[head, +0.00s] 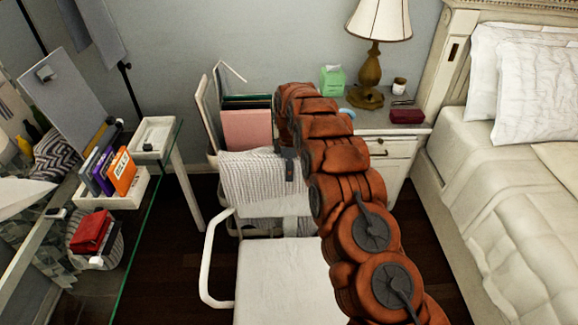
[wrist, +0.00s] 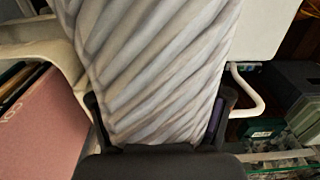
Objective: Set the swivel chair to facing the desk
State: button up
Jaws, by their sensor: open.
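The white swivel chair (head: 285,285) stands right of the glass-topped desk (head: 157,205). Its seat extends toward me and its back is on the far side, so it appears side-on to the desk. A white loop armrest (head: 213,262) is on the desk side; it also shows in the wrist view (wrist: 248,98). A grey-white ribbed cloth (head: 245,178) hangs over the chair's back. My gripper (wrist: 160,103) is open, with a finger on either side of the cloth (wrist: 150,50). Contact is unclear. My arm hides the chair's right side.
A pink folder (head: 247,129) stands in a holder behind the chair. A nightstand (head: 392,155) with a lamp (head: 378,45) is at the back. The bed (head: 500,180) is on the right. Books (head: 108,170) and a red item (head: 92,230) are at the desk.

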jog(key=shift+f, duration=0.15)
grip_shut()
dwell(0.6)
